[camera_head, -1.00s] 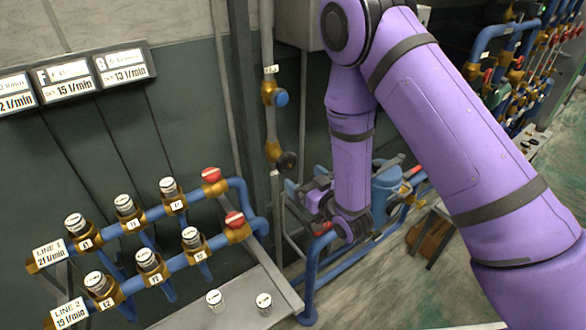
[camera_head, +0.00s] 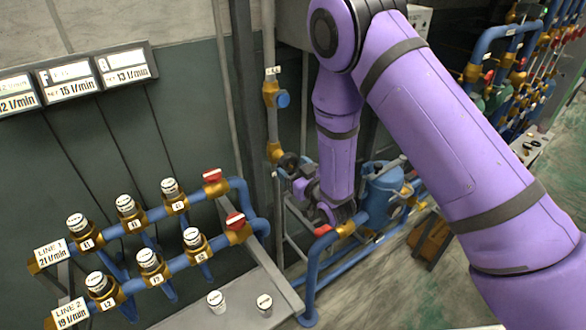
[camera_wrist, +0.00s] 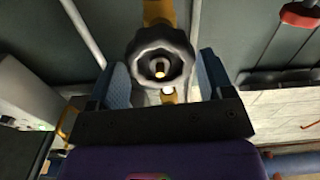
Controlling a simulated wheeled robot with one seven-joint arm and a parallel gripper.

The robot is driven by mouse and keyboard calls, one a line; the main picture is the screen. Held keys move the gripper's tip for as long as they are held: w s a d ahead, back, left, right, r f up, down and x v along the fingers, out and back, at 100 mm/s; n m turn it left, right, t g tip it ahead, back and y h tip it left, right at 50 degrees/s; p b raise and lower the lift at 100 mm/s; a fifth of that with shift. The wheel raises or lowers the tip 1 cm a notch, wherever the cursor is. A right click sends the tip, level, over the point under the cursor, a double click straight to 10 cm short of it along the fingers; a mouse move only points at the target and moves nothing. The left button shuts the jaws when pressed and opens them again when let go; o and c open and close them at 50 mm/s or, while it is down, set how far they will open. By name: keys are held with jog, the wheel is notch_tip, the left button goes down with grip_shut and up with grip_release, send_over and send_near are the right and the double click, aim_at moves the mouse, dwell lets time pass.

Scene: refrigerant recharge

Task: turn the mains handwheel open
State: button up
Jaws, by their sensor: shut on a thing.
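The mains handwheel (camera_head: 289,163) is a small dark wheel on the vertical pipe, left of my forearm. In the wrist view the dark, scalloped handwheel (camera_wrist: 160,47) faces the camera, with a brass-coloured stem at its centre. My gripper (camera_wrist: 163,76) has one blue-grey finger on each side of the wheel and is shut on its rim. In the head view my gripper (camera_head: 297,177) is small and close up against the handwheel, so the exact contact is hard to see there.
A blue-knobbed valve (camera_head: 281,99) sits higher on the same pipe. A blue manifold with red-handled valves (camera_head: 236,221) and white-capped fittings stands at left. A blue vessel (camera_head: 384,190) stands right of my gripper. Flow displays (camera_head: 70,79) hang at upper left.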

jog(key=n, duration=0.4)
jog(key=n, duration=0.4)
jog(key=shift+r+n, duration=0.1)
jog(key=shift+n, duration=0.2)
dwell(0.3)
jog(key=n, duration=0.4)
jog(key=shift+n, duration=0.4)
